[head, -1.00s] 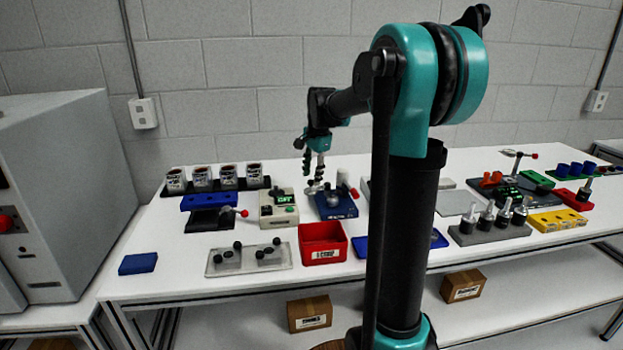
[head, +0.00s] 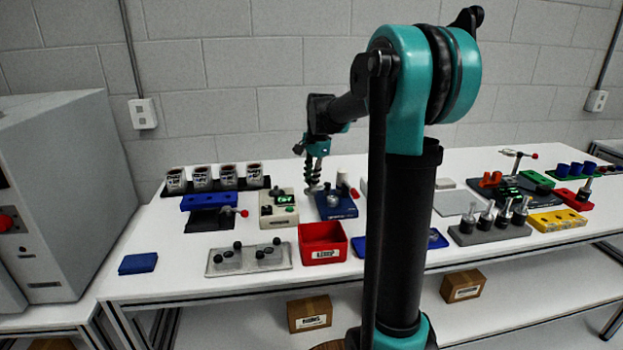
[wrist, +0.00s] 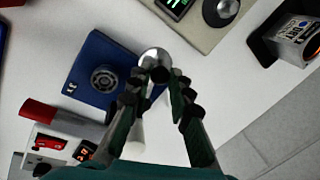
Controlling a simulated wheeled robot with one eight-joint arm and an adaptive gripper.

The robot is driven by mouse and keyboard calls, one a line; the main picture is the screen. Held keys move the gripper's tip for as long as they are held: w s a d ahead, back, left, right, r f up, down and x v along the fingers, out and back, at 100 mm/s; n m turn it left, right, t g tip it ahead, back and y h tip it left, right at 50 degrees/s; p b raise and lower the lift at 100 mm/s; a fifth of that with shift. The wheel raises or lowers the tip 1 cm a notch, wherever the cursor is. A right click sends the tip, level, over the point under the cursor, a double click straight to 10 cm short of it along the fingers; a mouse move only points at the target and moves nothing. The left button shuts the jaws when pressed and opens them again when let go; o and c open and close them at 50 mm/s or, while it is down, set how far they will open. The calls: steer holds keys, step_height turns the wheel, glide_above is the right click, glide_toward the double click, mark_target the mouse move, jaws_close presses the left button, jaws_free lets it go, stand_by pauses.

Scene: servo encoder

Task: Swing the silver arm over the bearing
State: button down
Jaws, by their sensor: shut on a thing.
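A blue fixture block (head: 338,211) stands in the middle of the table, with a dark round bearing (wrist: 105,78) on its top. The silver arm (wrist: 154,58) shows as a shiny rounded end at the block's edge in the wrist view, beside the bearing and not over it. My gripper (wrist: 160,77) is shut on the silver arm, one finger on each side. In the head view my gripper (head: 313,188) is low at the block's left side. The fingers hide part of the silver arm.
A beige box with a green display (head: 278,207) stands close left of the block. A white cylinder (head: 341,177) and a red-tipped piece (head: 354,193) are at its right. A red bin (head: 322,243) is in front. Cups (head: 228,177) stand in a rack behind left.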

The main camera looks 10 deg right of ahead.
steer(key=shift+s+d+n, duration=0.1)
steer(key=shift+s+n, duration=0.05)
steer(key=shift+n, duration=0.15)
steer(key=n, duration=0.1)
steer(key=s+d+n, duration=0.1)
steer(key=n, duration=0.1)
steer(key=shift+s+y, duration=0.3)
steer(key=d+n, duration=0.1)
steer(key=n, duration=0.1)
steer(key=s+n+g, duration=0.1)
steer(key=n, duration=0.1)
steer(key=shift+s+d, duration=0.1)
steer(key=shift+d, duration=0.3)
steer(key=n, duration=0.1)
steer(key=d+n, duration=0.1)
steer(key=n, duration=0.1)
steer(key=d+n, duration=0.1)
steer(key=shift+s+d+g+y, duration=0.15)
steer(key=shift+s+g+y, duration=0.15)
steer(key=shift+s+g, duration=0.1)
steer(key=shift+d+n+g, duration=0.15)
steer(key=shift+d+n, duration=0.25)
steer(key=shift+n, duration=0.45)
steer(key=shift+d+n+g, duration=0.15)
steer(key=shift+d+n, duration=0.25)
steer(key=shift+n, duration=0.45)
steer(key=c, duration=1.4)
jaws_free()
steer(key=shift+o, duration=0.2)
